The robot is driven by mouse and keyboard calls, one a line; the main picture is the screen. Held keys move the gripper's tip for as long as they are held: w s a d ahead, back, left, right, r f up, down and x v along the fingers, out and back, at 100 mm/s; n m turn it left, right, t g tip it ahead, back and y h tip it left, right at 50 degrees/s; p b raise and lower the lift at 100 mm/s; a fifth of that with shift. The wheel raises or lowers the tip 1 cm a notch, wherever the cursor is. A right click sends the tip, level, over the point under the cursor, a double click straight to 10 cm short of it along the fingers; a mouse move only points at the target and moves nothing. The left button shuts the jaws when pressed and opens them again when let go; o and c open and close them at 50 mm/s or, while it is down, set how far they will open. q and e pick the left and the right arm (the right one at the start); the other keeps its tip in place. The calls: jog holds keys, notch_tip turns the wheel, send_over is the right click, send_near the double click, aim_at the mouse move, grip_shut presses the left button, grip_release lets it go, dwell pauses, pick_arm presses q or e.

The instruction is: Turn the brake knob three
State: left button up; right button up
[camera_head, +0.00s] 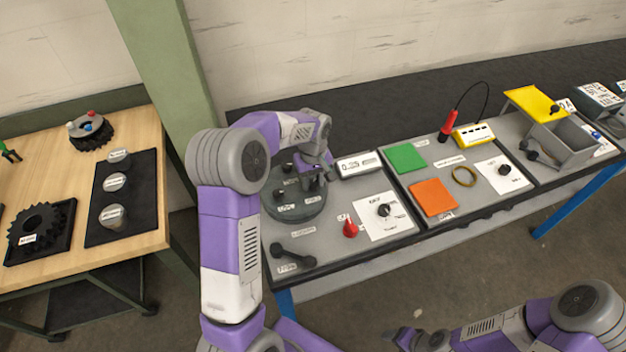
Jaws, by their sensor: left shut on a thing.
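A black knob (384,210) sits on a white dial card (370,230) on the grey bench. A second black knob (504,169) sits on another white card (516,183) farther right. The print is too small to tell which is the brake knob. My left gripper (312,184) is over the round grey tray (296,210), left of the nearer knob and apart from it. It is shut on a small dark part, mostly hidden by the fingers. My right gripper (408,338) is low at the bottom edge, in front of the bench; its jaws are unclear.
A black dumbbell-shaped part (293,256) lies at the bench's front left. Green (408,158) and orange (433,197) pads lie right of the knob. A wooden table (140,128) with gears stands at left.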

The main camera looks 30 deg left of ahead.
aim_at(312, 182)
pick_arm(q)
jog(key=shift+n, duration=0.6)
jog(key=o, duration=1)
jog(key=shift+o, duration=0.2)
jog(key=shift+r+p, duration=0.6)
jog(key=shift+r, duration=3.2)
